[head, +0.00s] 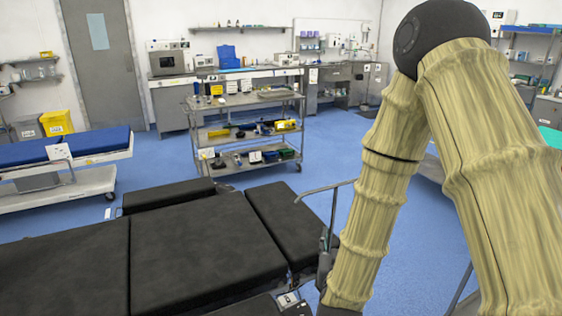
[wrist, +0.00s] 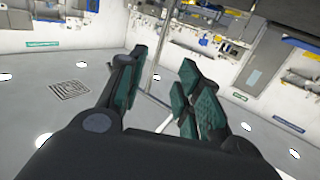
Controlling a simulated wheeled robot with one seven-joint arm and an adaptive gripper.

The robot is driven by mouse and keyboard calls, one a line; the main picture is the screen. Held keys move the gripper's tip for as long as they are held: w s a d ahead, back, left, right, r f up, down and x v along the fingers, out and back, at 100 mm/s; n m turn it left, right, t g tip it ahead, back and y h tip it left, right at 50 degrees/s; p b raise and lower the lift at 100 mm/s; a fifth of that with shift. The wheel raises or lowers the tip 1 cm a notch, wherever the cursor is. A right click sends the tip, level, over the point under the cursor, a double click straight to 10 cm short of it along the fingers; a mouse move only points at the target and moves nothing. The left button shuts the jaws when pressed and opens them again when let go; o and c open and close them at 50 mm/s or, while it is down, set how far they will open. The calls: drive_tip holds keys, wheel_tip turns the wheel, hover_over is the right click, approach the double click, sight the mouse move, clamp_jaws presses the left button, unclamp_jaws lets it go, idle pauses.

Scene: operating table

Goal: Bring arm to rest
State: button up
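My arm (head: 385,170), in a pale ribbed cover, rises at the right of the head view, bends at a dark elbow joint and comes down beside the black operating table (head: 205,250). My gripper is at the lower end, mostly cut off or hidden by the arm in the head view. In the wrist view my gripper (wrist: 160,85) shows two green-padded fingers spread apart, with nothing between them. The wrist view is tilted and shows ceiling lights and the walls of the room.
A metal cart (head: 245,108) with tools on its shelves stands behind the operating table. A blue-topped stretcher (head: 70,150) is at the left. A thin metal rail (head: 328,187) sticks out close to my forearm. Blue floor is clear between the cart and my arm.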

drive_tip(key=s+f+n+g+y, duration=0.15)
drive_tip(key=s+f+g, duration=0.35)
drive_tip(key=f, duration=0.8)
drive_tip(key=s+f+g+y, duration=0.25)
drive_tip(key=s+f, duration=0.55)
drive_tip(key=f, duration=0.4)
drive_tip(key=s+d+f+g, duration=0.1)
drive_tip(key=s+f+g, duration=0.3)
drive_tip(key=s+f, duration=0.3)
drive_tip(key=s+d+f+g, duration=0.2)
drive_tip(key=s+f+g, duration=0.3)
drive_tip(key=s, duration=1.1)
wheel_tip(320, 180, down, 2)
drive_tip(key=shift+n, duration=0.35)
drive_tip(key=shift+s+g, duration=0.1)
drive_tip(key=shift+g, duration=0.15)
